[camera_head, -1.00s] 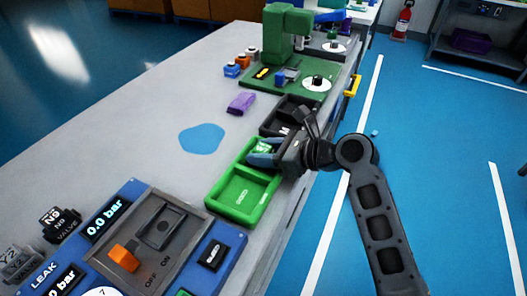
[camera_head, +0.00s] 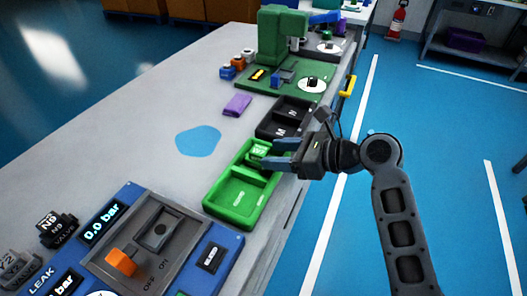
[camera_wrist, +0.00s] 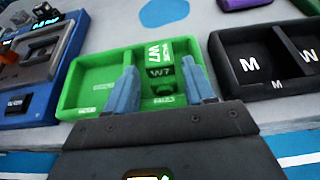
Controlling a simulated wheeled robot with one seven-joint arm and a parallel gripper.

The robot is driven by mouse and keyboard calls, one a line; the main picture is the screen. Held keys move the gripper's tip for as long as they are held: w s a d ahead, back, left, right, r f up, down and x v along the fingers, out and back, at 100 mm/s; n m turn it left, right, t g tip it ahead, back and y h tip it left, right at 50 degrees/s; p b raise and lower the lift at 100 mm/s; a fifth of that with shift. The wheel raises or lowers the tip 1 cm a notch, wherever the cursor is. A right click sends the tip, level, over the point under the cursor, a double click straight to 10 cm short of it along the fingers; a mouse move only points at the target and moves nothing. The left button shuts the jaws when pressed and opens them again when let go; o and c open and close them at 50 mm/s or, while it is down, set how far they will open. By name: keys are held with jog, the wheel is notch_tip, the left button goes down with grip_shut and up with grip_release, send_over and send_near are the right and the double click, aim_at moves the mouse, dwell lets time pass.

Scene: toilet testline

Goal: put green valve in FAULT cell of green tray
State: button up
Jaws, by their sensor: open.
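The green tray (camera_head: 211,199) lies near the table's right edge and has two cells. The green valve (camera_head: 259,149), marked W7, sits in the far cell; in the wrist view it (camera_wrist: 160,72) is in the right-hand cell. The other cell is empty. I cannot read the small cell labels. My gripper (camera_head: 276,153) is open and empty at the tray's right side. Its blue fingers point toward the valve with a gap between them, and in the wrist view the valve shows beyond and between the fingertips.
A black two-cell tray (camera_wrist: 270,92) marked M and W stands just beyond the green one. A blue test panel (camera_head: 222,248) is on the near side. A purple block (camera_head: 237,105) and a blue patch (camera_head: 198,140) lie left of the trays.

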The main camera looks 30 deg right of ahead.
jog(key=v, duration=0.7)
jog(key=shift+f, duration=0.1)
jog(key=s+a+f+n+t+h, duration=0.1)
jog(key=s+a+f+n+h, duration=0.1)
jog(key=s+f+n+h, duration=0.45)
jog(key=s+a+f+n+h, duration=0.1)
jog(key=s+a+f+n, duration=0.2)
jog(key=s, duration=0.7)
jog(key=s+r+n+t, duration=0.1)
jog(key=s+r+n, duration=0.4)
jog(key=s+n, duration=0.2)
jog(key=s+a+r+n+t, duration=0.1)
jog(key=s+r+n+t, duration=0.1)
jog(key=s+r+n, duration=0.3)
jog(key=s+n, duration=0.3)
jog(key=n, duration=0.4)
jog(key=shift+a+r, duration=0.25)
jog(key=shift+r, duration=0.15)
